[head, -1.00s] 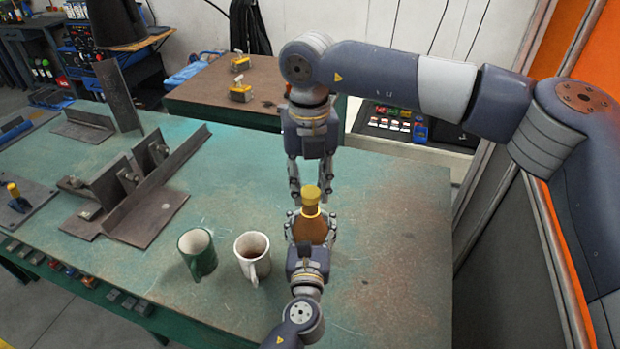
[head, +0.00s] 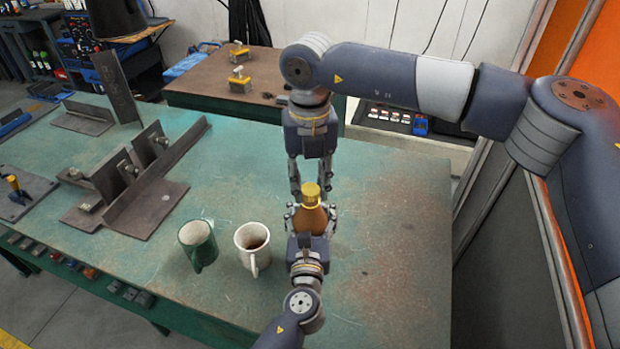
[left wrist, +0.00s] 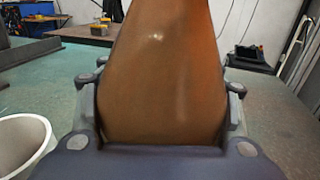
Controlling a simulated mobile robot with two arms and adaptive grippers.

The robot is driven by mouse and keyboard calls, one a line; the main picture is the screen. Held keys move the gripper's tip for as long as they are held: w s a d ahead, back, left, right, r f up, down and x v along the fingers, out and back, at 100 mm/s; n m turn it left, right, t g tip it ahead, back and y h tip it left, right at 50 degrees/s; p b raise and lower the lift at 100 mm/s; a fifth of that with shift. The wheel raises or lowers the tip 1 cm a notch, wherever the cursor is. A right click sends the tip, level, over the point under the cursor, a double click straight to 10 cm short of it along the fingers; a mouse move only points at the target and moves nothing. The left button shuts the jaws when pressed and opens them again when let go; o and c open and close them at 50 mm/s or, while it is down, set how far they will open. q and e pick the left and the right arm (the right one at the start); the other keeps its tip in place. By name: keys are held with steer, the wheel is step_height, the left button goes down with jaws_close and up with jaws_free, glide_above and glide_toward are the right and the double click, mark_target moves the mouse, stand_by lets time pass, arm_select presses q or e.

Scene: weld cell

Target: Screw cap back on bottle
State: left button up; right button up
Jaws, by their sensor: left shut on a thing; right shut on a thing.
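The brown bottle (head: 307,221) stands upright near the front of the green table. My left gripper (head: 307,216) reaches in from the front and is shut around its body. The bottle's brown body (left wrist: 160,75) fills the middle of the left wrist view, between the left fingers. The yellow cap (head: 311,189) sits at the top of the bottle, close above a yellow band on the neck. My right gripper (head: 311,187) points down from above and is shut on the cap. Whether the cap is fully seated cannot be told.
A green mug (head: 198,246) and a white mug (head: 252,246) with dark contents stand left of the bottle. The white mug also shows in the left wrist view (left wrist: 22,146). Steel angle pieces (head: 150,190) lie farther left. The table right of the bottle is clear.

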steer(key=shift+f, duration=0.6)
steer(key=shift+c, duration=0.2)
steer(key=m, duration=1)
steer(key=shift+d+m, duration=0.1)
steer(key=shift+m, duration=0.2)
steer(key=m, duration=1.2)
steer(key=o, duration=0.7)
